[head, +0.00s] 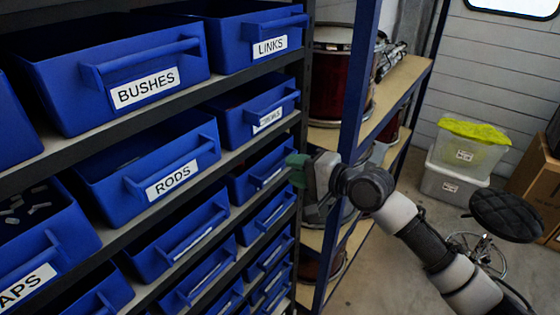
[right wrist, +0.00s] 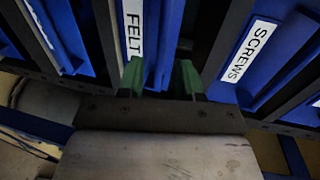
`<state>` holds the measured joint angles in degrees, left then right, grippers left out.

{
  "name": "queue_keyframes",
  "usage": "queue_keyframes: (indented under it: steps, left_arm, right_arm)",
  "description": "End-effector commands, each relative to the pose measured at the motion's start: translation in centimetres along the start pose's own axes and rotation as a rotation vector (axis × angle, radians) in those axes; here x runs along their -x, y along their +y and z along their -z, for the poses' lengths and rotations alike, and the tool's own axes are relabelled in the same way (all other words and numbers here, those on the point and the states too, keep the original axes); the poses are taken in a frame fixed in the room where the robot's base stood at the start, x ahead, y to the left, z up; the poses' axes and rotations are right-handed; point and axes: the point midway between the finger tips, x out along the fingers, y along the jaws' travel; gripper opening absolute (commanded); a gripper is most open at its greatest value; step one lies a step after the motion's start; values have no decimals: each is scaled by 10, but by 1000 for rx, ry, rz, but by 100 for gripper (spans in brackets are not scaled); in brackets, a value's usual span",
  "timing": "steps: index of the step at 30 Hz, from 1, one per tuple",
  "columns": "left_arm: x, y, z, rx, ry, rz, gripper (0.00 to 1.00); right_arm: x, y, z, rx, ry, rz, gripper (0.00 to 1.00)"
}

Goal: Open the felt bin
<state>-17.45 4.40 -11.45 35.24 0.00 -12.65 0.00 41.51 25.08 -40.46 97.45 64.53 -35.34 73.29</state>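The felt bin is blue; its white FELT label (right wrist: 134,28) shows at the top of the right wrist view, with the blue handle just right of it. In the head view a blue bin (head: 250,183) beside my gripper seems to be the same one; its label is too slanted to read. My right gripper (head: 296,169) is at the front of this bin. In the right wrist view its two green fingers (right wrist: 159,78) stand apart, with blue of the bin front or handle between them. Contact cannot be told. The bin looks pushed in. My left gripper is not in view.
The rack holds several blue bins, including BUSHES (head: 140,85), RODS (head: 170,170) and LINKS (head: 262,42). The SCREWS bin label (right wrist: 247,50) is close beside the fingers. Open floor lies farther right.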

Motion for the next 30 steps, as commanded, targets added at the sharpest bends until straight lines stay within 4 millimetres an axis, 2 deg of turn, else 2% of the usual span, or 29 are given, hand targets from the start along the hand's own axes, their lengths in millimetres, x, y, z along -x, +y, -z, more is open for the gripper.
queue_keyframes:
  steps: [3, 9, 20, 27, 30]
  left_arm:
    - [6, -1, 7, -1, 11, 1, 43]
    - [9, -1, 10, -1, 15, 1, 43]
    - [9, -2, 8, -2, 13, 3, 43]
    - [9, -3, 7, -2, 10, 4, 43]
    - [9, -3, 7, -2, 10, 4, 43]
  right_arm:
    - [-22, -2, 0, -2, 0, 0, 35]
    - [-43, -1, 1, 0, 1, 0, 35]
    - [-48, 0, 0, 2, 2, 0, 35]
    - [-48, 0, 1, 1, 2, 0, 0]
    - [-48, 0, 1, 1, 2, 0, 0]
